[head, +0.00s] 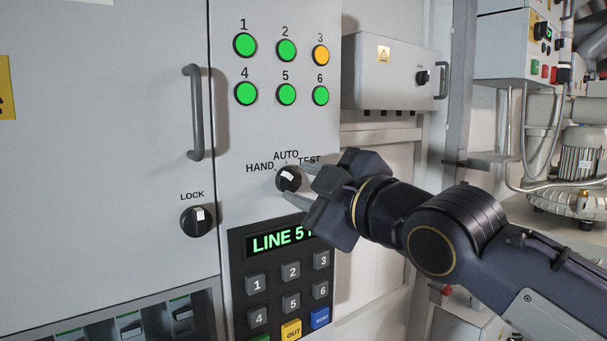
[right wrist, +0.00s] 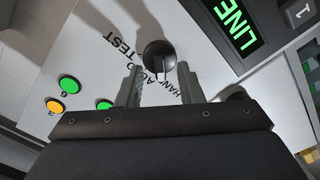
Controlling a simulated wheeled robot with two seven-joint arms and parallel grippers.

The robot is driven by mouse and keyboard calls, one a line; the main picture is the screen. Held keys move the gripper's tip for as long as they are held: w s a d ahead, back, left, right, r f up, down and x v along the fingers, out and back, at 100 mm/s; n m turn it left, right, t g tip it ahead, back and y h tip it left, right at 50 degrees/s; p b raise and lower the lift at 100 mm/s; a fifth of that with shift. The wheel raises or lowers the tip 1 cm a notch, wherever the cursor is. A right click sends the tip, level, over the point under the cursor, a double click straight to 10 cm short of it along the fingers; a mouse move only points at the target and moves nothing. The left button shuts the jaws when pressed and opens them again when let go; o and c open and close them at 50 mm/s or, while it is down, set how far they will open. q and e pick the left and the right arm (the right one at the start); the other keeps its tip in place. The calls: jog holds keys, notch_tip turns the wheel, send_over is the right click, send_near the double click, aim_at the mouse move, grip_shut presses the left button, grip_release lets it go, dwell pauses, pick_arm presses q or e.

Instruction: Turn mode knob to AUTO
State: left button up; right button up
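The mode knob (head: 289,179) is a round black knob with a white mark, on the grey panel below the labels HAND, AUTO and TEST. I cannot tell which label its mark points at. My right gripper (head: 299,184) comes in from the right, with one finger above and one below the knob's right side. In the right wrist view the knob (right wrist: 158,54) sits just ahead of and between the open fingertips (right wrist: 158,72), with gaps on both sides. My left gripper is not in view.
A keypad with a LINE display (head: 277,241) is just below the knob. A black LOCK knob (head: 196,221) and a door handle (head: 194,112) are to the left. Several green and orange lights (head: 286,94) are above. A grey box (head: 390,75) stands at the upper right.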

jog(key=shift+w+a, duration=0.3)
jog(key=shift+w, duration=0.15)
jog(key=shift+c, duration=0.3)
grip_shut()
